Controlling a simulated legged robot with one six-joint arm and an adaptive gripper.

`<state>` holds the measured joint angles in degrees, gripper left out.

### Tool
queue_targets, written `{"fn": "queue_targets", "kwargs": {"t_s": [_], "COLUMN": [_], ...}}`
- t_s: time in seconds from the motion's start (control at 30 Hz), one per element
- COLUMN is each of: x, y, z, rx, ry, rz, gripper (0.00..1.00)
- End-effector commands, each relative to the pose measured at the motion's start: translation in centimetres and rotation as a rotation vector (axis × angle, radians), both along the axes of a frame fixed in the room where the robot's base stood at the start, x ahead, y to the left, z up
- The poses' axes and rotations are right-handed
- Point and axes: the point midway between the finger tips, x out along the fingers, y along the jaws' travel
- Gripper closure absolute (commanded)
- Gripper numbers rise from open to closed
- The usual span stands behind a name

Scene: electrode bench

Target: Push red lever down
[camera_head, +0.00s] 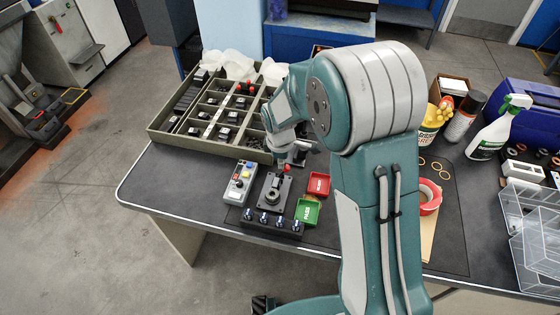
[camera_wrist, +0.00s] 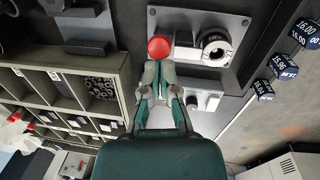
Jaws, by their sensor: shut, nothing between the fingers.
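The red lever (camera_head: 287,169) has a round red knob and stands at the top right of a dark grey panel (camera_head: 268,199) with a round dial (camera_head: 272,197). In the wrist view the red knob (camera_wrist: 159,47) sits just beyond the fingertips of my gripper (camera_wrist: 160,68), in line with them. The fingers are shut and hold nothing. I cannot tell whether they touch the knob. The lever's shaft is mostly hidden. In the wrist view the dial (camera_wrist: 213,42) is to the right of the knob. In the head view my arm largely hides the gripper.
A divided parts tray (camera_head: 162,140) stands behind the panel. A button box (camera_head: 240,183) is to its left, with red (camera_head: 318,184) and green (camera_head: 307,212) trays to its right. A spray bottle (camera_head: 497,127) and tape (camera_head: 430,197) are farther right.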

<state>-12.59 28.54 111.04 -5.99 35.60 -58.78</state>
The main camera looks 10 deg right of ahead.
Motion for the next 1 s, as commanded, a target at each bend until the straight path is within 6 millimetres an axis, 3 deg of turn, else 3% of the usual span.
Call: {"fn": "queue_targets", "kwargs": {"t_s": [0.53, 1.0], "x": [-0.5, -1.5], "y": [-1.5, -4.0], "z": [-0.3, -1.8], "rx": [0.155, 0.149], "ry": [-0.057, -0.052], "rz": [-0.005, -0.001], "gripper": [1.0, 1.0]}}
